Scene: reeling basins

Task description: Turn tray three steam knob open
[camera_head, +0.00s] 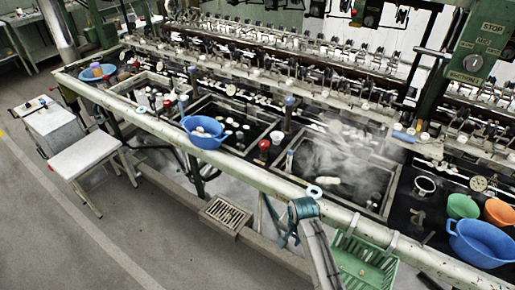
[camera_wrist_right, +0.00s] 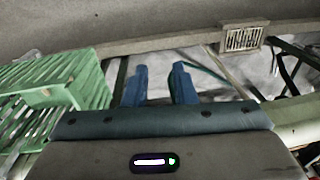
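My right gripper (camera_head: 278,224) is in front of the basin bench's near rail, by the third basin from the left. In the right wrist view its two blue fingers (camera_wrist_right: 160,84) stand apart with nothing between them. They point down over the floor. That steaming basin (camera_head: 340,170) holds pale cocoons. A red knob (camera_head: 264,146) stands near its left corner, clear of my gripper. Another red knob (camera_head: 183,99) stands further left. I cannot tell for certain which knob is tray three's steam knob. My left gripper is out of view.
A green crate (camera_head: 362,262) is right of my right arm and also shows in the right wrist view (camera_wrist_right: 60,90). A floor grate (camera_head: 226,213) lies to the left. Blue bowls (camera_head: 205,133) and a white ring (camera_head: 314,191) are along the bench.

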